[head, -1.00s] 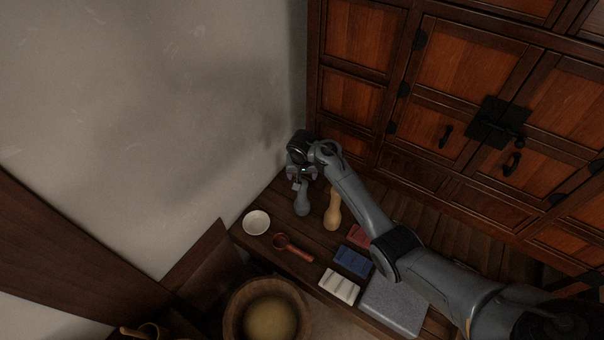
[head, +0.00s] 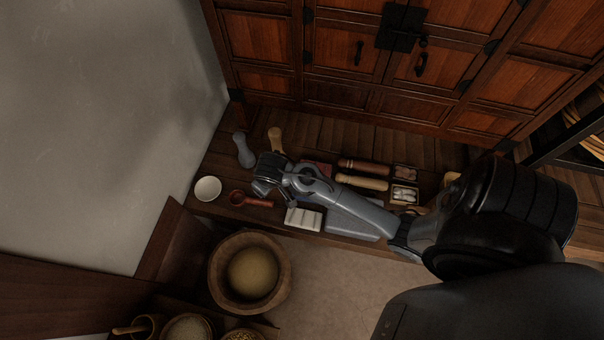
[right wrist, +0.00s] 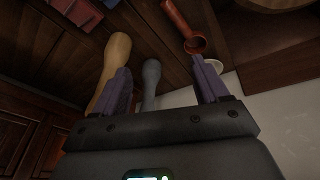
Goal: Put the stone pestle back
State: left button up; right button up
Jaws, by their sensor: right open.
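The grey stone pestle (head: 244,150) is on the wooden shelf (head: 219,170) at its left end, near the wall, beside a pale wooden pestle (head: 276,140). I cannot tell for sure whether it stands or lies. My right gripper (head: 264,187) is open and empty, to the lower right of the stone pestle and apart from it. In the right wrist view the stone pestle (right wrist: 151,78) shows beyond the gap between the open fingers (right wrist: 162,88), and the wooden pestle (right wrist: 110,70) shows behind the left finger. My left gripper is not in view.
A white bowl (head: 208,188), a red-brown ladle (head: 250,200), a white block (head: 304,218) and a grey slab (head: 352,222) are on the shelf. A large wooden tub (head: 222,287) stands in front. A wooden cabinet (head: 340,50) rises behind.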

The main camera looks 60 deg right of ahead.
jog(key=s+a+r+n+y, duration=0.1)
jog(key=s+a+r, duration=0.2)
jog(key=s, duration=0.5)
jog(key=s+a+r+n, duration=0.2)
jog(key=s+a, duration=0.1)
jog(key=s, duration=0.4)
jog(key=shift+s+a+r+n+y, duration=0.3)
jog(key=shift+s+a+r+y, duration=0.05)
jog(key=shift+a+r+y, duration=0.05)
